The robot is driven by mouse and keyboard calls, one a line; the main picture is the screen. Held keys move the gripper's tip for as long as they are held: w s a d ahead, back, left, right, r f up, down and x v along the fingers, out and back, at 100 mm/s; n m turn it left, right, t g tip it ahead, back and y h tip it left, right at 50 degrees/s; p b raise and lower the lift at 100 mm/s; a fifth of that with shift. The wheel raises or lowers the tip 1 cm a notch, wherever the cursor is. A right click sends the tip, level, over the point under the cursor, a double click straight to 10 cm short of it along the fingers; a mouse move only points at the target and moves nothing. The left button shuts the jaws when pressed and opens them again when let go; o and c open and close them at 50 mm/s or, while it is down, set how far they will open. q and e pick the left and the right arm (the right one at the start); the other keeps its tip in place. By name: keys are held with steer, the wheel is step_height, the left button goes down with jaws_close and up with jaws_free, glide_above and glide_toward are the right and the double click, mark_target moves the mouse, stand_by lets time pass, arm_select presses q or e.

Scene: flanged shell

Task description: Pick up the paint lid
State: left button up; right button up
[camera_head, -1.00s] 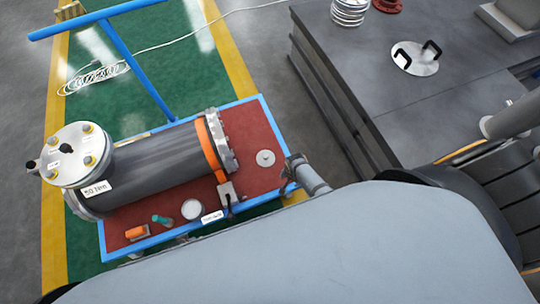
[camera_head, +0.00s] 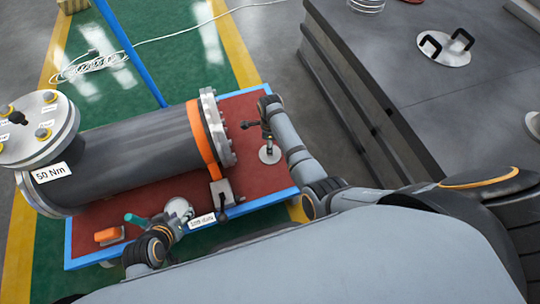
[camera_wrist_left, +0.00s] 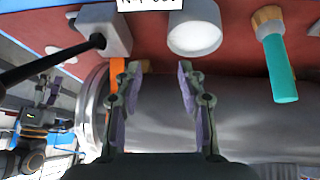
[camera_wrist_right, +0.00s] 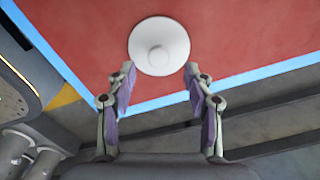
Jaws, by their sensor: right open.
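A white disc with a small knob (camera_head: 269,155), which looks like the paint lid, lies flat on the red cart top, right of the flanged shell. In the right wrist view the lid (camera_wrist_right: 159,46) is just beyond the fingertips, centred between them. My right gripper (camera_wrist_right: 160,72) is open and empty, close to the lid; its arm partly covers that area in the head view. A white round can (camera_head: 179,207) stands near the cart's front edge. My left gripper (camera_wrist_left: 151,65) is open and empty, with the can (camera_wrist_left: 195,38) beyond its fingertips.
The dark cylinder shell (camera_head: 140,145) with an orange band fills much of the cart. A teal-handled tool (camera_head: 136,220), an orange block (camera_head: 107,235) and a grey clamp block (camera_head: 221,190) are near the can. A handled disc (camera_head: 444,50) lies on the grey table.

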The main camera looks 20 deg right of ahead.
steer(key=shift+a+f+b, duration=0.15)
steer(key=shift+f+b, duration=0.4)
steer(key=shift+f, duration=0.25)
arm_select(q)
steer(key=w+a+r+t, duration=0.1)
steer(key=w+r+t, duration=0.7)
steer(key=w+r, duration=0.5)
arm_select(e)
steer(key=shift+a+f+b, duration=0.1)
steer(key=shift+f+b, duration=0.3)
steer(key=shift+f, duration=0.15)
steer(key=shift+f+b, duration=0.5)
steer(key=shift+f, duration=0.2)
steer(key=shift+f+b, duration=0.3)
steer(key=shift+f, duration=0.3)
arm_select(q)
step_height(320, 180, up, 17)
steer(key=w+t, duration=0.1)
steer(key=t, duration=0.6)
steer(key=shift+a+t, duration=0.2)
steer(key=shift+t, duration=0.1)
steer(key=shift+w, duration=0.1)
arm_select(e)
steer(key=shift+c, duration=0.2)
jaws_close()
arm_select(q)
steer(key=shift+f, duration=0.15)
